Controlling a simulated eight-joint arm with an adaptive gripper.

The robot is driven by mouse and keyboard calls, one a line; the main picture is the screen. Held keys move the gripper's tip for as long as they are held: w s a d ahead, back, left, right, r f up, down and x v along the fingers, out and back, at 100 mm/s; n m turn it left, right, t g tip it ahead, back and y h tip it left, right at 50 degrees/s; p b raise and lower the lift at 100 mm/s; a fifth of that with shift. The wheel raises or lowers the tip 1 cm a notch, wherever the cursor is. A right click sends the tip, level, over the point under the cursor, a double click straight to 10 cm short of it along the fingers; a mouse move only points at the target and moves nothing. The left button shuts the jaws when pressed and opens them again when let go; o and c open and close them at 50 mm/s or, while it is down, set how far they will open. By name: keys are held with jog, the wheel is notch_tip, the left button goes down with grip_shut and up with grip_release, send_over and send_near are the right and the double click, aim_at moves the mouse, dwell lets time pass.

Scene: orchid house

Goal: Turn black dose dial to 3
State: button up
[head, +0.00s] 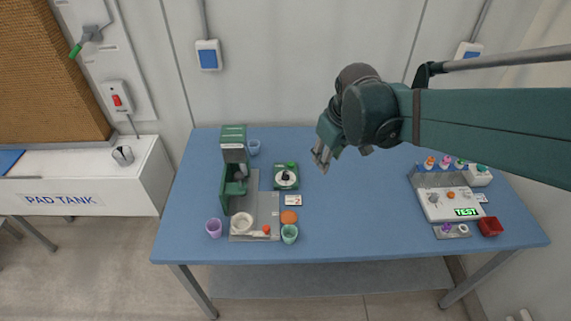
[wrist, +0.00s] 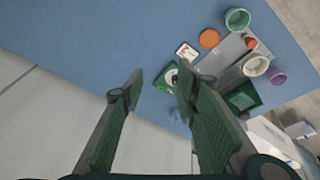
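The black dose dial (head: 286,175) sits on a white round face on a small green box (head: 279,186), left of the middle of the blue table. The number it points to is too small to read. In the wrist view the green box (wrist: 165,85) shows between my fingers, and the right finger partly hides the dial. My gripper (head: 322,158) is above the table, up and to the right of the box, apart from it. In the wrist view my gripper (wrist: 160,78) has its two fingers wide apart with nothing between them.
A green machine (head: 233,158) on a grey tray (head: 265,215) stands left of the dial box. A white card (head: 293,200), an orange disc (head: 289,217) and a green cup (head: 290,234) lie in front. A blue cup (head: 254,147) is behind. The table's middle is clear.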

jog(key=w+a+f+n+g+p, duration=0.2)
jog(key=w+a+f+n+p, duration=0.15)
jog(key=w+a, duration=0.4)
jog(key=n+g+p, duration=0.2)
jog(key=n+p, duration=0.1)
jog(key=n, duration=0.1)
send_over(286, 173)
jog(key=shift+m+h, duration=0.25)
jog(key=shift+h, duration=0.05)
notch_tip(286, 173, down, 9)
jog(key=shift+f, duration=0.1)
jog(key=shift+f+b, duration=0.3)
jog(key=shift+f, duration=3.6)
jog(key=c, duration=0.9)
